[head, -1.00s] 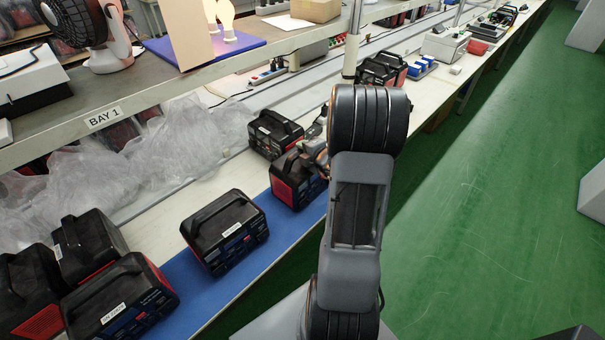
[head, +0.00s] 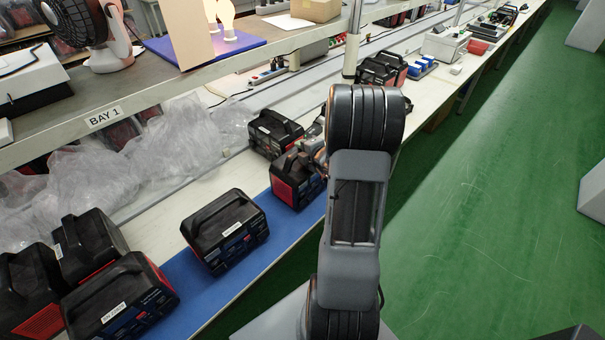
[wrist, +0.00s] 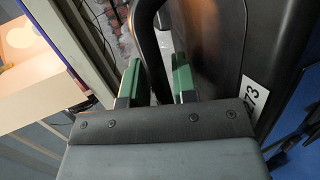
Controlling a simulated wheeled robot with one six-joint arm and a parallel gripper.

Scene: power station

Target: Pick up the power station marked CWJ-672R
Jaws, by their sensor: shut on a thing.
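My gripper (wrist: 156,78) is shut on the black handle (wrist: 149,45) of a power station, one green-padded finger on each side. The station's dark body (wrist: 215,45) fills the right of the wrist view. Its white label (wrist: 256,97) shows only characters like "73"; the rest is hidden. In the head view this black and red station (head: 288,188) stands at the blue mat's far part, partly behind my arm. I cannot tell if it is clear of the mat. Another station (head: 225,232) with a white label, too small to read, stands nearer on the mat.
A station (head: 272,136) stands close behind the held one. Several more crowd the near left, one with a label (head: 113,313) I cannot read. A shelf edge (head: 180,84) runs above the bench. Clear plastic wrap (head: 150,150) lies behind. The green floor (head: 480,200) is open at right.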

